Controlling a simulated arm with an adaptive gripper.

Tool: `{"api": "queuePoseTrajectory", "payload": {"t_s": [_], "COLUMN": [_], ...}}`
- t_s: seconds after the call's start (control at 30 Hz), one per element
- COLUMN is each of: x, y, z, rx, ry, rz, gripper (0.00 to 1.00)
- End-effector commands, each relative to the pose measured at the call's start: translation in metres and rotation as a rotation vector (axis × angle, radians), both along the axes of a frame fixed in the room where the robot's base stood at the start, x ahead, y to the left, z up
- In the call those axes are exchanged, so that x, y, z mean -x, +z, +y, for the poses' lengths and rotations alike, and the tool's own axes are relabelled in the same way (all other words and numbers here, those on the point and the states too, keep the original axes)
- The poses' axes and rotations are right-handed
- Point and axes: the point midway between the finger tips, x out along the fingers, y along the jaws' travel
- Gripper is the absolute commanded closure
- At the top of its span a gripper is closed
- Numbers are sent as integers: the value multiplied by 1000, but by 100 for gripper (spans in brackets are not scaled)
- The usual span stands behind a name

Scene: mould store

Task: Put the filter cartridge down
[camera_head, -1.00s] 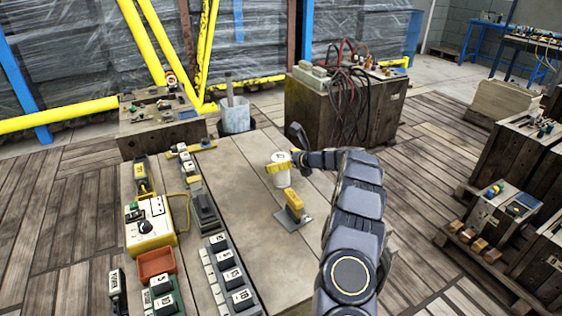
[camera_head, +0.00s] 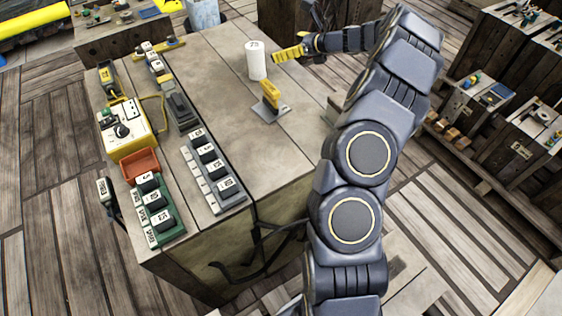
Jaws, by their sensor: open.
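The white filter cartridge (camera_head: 256,61), a cylinder with a number on its top, stands upright on the table (camera_head: 230,120) near its far side. My gripper (camera_head: 278,56), with yellow fingers, is just to the right of the cartridge. It is open and empty, and a small gap shows between the fingertips and the cartridge. My arm reaches in from the lower right.
A yellow block on a grey plate (camera_head: 271,105) stands in front of the cartridge. Numbered block racks (camera_head: 212,175), an orange tray (camera_head: 140,165) and a yellow control box (camera_head: 122,128) fill the left side. The table's middle is clear.

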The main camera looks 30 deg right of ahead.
Motion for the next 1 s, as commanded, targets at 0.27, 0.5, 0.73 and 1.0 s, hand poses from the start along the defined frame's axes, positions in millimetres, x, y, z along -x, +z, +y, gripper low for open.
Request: {"api": "queuePoseTrajectory", "payload": {"t_s": [0.27, 0.5, 0.73, 1.0], "x": [17, 130, 269, 382], "y": [60, 90, 80, 62], "z": [152, 298, 334, 295], "rx": [258, 665, 1024, 1264], "ry": [491, 1180, 1795, 2321], "rz": [-80, -201, -278, -274], "gripper": [16, 16, 16, 16]}}
